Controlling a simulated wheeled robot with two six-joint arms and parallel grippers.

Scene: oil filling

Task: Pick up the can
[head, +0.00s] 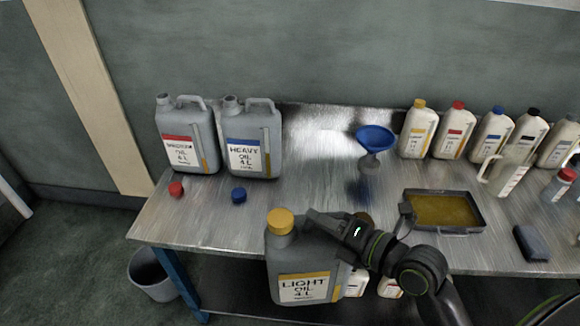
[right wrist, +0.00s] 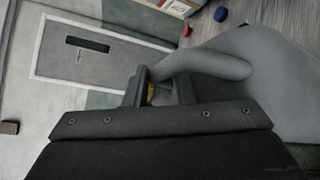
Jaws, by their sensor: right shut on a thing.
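A grey can labelled "LIGHT OIL 4 L" (head: 300,272) with a yellow cap is at the front of the table in the head view, in front of the table's edge. My right gripper (head: 318,222) is shut on its handle. In the right wrist view the can's grey handle (right wrist: 205,62) runs between the fingers of the right gripper (right wrist: 160,88). The can looks upright and hides part of the table edge. Two more grey cans, the red-labelled one (head: 186,140) and the "HEAVY OIL" one (head: 251,142), stand uncapped at the back left. My left gripper is not in view.
A red cap (head: 176,189) and a blue cap (head: 239,195) lie on the metal table (head: 320,180). A blue funnel (head: 375,138), an oil tray (head: 479,217), a dark block (head: 530,243) and several bottles stand to the right. A bin (head: 155,274) is below left.

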